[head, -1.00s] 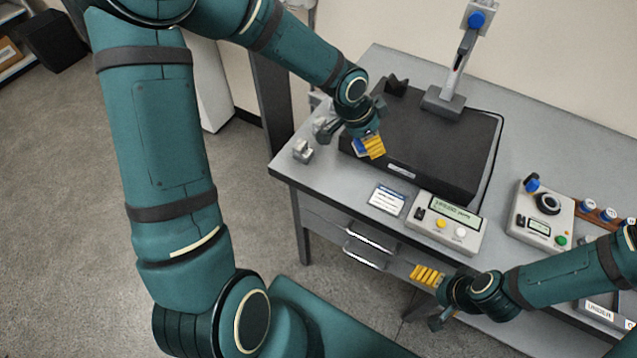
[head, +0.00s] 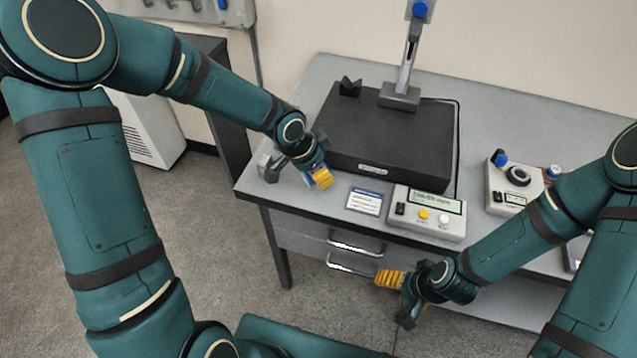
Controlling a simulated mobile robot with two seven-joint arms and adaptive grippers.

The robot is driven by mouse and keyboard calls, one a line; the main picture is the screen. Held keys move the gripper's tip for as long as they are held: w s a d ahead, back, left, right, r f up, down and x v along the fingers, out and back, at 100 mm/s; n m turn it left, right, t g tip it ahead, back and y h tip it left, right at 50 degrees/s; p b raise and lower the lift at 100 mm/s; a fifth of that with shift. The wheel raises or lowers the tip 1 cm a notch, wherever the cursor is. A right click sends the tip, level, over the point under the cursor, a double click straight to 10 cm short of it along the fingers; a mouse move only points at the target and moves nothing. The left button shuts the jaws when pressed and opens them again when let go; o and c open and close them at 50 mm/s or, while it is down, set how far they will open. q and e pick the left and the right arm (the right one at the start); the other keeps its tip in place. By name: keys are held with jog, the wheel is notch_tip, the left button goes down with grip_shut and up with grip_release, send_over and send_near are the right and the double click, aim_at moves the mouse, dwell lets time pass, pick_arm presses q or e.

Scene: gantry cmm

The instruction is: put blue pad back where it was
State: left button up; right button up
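The blue pad (head: 308,181) shows as a small patch of blue at the yellow fingers of my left gripper (head: 320,178). The fingers appear shut on it and hide most of it. This gripper is over the table's front left, beside the front left corner of the black block (head: 390,150) and left of a white card (head: 368,201). My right gripper (head: 390,279) is in front of the table, near the drawer handles, with no object visible in it. Its yellow fingers are seen edge-on, so their opening is unclear.
A grey display box (head: 427,212) with buttons stands right of the card. A second device with a dial (head: 516,178) is farther right. A stand (head: 400,95) rises from the black block's back. The grey table's (head: 322,205) front left strip is mostly clear.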

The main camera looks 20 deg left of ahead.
aim_at(319, 188)
pick_arm(q)
jog(key=shift+f+b, duration=0.6)
jog(key=shift+f, duration=1.4)
jog(key=shift+f, duration=0.1)
jog(key=o, duration=1.1)
jog(key=shift+c, duration=0.2)
jog(key=shift+r, duration=0.3)
jog(key=p+v, duration=0.5)
jog(key=v, duration=0.6)
jog(key=shift+s+a+r, duration=0.15)
jog(key=shift+r, duration=0.15)
